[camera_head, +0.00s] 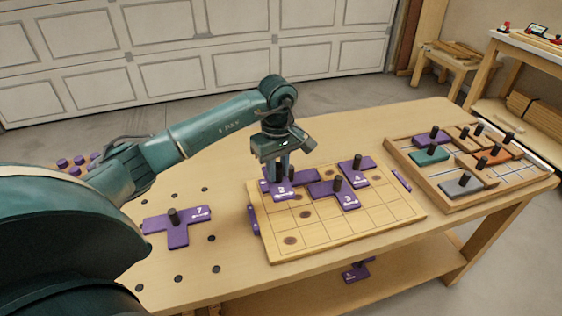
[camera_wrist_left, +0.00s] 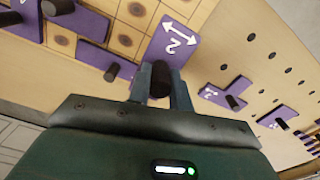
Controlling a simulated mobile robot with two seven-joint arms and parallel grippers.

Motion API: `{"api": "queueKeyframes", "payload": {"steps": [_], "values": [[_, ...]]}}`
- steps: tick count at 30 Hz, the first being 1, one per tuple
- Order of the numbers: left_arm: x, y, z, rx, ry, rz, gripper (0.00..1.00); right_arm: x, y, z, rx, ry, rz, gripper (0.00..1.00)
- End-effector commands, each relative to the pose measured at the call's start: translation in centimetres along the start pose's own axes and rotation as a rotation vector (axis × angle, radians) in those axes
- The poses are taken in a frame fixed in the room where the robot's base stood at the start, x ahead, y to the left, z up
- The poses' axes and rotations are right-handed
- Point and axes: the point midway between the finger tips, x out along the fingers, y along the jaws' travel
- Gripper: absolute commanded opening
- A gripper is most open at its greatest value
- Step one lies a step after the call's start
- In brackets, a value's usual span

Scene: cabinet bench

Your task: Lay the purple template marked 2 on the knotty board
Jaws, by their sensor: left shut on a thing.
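The purple template marked 2 (camera_head: 282,190) is at the back left corner of the knotty board (camera_head: 300,243). My left gripper (camera_head: 283,168) comes down over it from above. In the left wrist view the template (camera_wrist_left: 180,32) shows its 2 and a white double arrow, and my left gripper (camera_wrist_left: 160,78) is shut on its black knob. I cannot tell whether the template touches the board or hovers just above it. The purple templates marked 3 (camera_head: 328,189) and 4 (camera_head: 350,165) lie on the board, to the right of template 2. My right gripper is not in view.
Template 7 (camera_head: 178,233) lies on the bench (camera_head: 190,285) left of the board. Small purple pieces stand at the board's left (camera_head: 253,220) and right (camera_head: 401,181) edges. A wooden tray (camera_head: 430,197) with coloured knobbed pieces is at right. Another purple template (camera_head: 356,272) is below the bench top.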

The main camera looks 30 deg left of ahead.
Motion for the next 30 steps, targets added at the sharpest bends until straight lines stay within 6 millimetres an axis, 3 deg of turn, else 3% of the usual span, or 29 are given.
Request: {"api": "queueKeyframes", "payload": {"steps": [4,17,30], "values": [[1.2,0.0,0.0,0.001,0.0,0.001,0.0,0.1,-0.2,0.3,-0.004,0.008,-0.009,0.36],[1.5,0.0,0.0,0.002,0.001,0.001,0.0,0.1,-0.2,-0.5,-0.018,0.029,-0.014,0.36],[6.1,0.0,0.0,0.002,0.001,0.001,0.0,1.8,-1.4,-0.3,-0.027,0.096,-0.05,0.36]]}}
